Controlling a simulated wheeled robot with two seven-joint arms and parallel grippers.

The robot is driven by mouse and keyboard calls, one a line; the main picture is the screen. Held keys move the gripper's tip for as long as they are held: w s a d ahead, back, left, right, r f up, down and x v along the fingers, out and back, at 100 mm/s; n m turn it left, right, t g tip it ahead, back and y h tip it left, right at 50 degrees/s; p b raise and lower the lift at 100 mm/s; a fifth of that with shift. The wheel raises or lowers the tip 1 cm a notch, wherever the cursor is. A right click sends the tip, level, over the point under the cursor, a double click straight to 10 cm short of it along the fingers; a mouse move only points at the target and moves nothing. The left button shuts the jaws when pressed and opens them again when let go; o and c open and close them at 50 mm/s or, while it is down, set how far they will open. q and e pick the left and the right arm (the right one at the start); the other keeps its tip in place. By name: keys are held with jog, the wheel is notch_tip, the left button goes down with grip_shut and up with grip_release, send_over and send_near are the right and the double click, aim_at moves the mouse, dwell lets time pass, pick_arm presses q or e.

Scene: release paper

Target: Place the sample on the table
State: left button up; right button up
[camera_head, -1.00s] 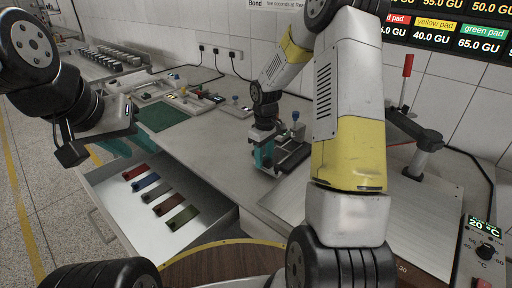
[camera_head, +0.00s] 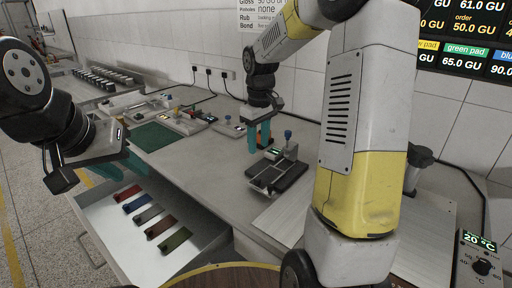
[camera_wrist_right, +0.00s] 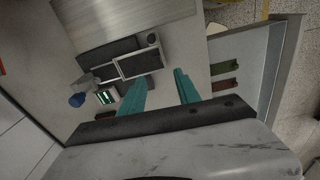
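I cannot tell for sure which thing is the sample. Several flat coloured strips lie in a row in the open white drawer (camera_head: 118,232): among them a red strip (camera_head: 128,193), a blue strip (camera_head: 139,203) and a green strip (camera_head: 176,239). A small device (camera_head: 277,172) with a dark plate and blue knob stands on the table; it also shows in the right wrist view (camera_wrist_right: 120,66). My right gripper (camera_head: 260,140) is above the table, just behind the device. Its teal fingers (camera_wrist_right: 160,88) are apart with bare table between them. My left gripper (camera_head: 125,165) hangs above the drawer's far end, its fingers apart, partly hidden.
The grey table (camera_head: 205,165) has free room between the drawer and the device. A green mat (camera_head: 153,138) and trays of small items (camera_head: 190,120) lie further back. A flat metal plate (camera_head: 283,218) lies in front of the device. A temperature control box (camera_head: 483,262) stands at right.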

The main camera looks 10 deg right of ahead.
jog(key=s+a+r+m+t+y, duration=0.1)
jog(key=s+r, duration=0.4)
jog(key=s, duration=0.6)
jog(key=s+a+r+m+t+y, duration=0.1)
jog(key=s+r+m+t, duration=0.3)
jog(key=s, duration=0.7)
jog(key=shift+r+m+t, duration=0.3)
jog(key=shift+r+m, duration=0.3)
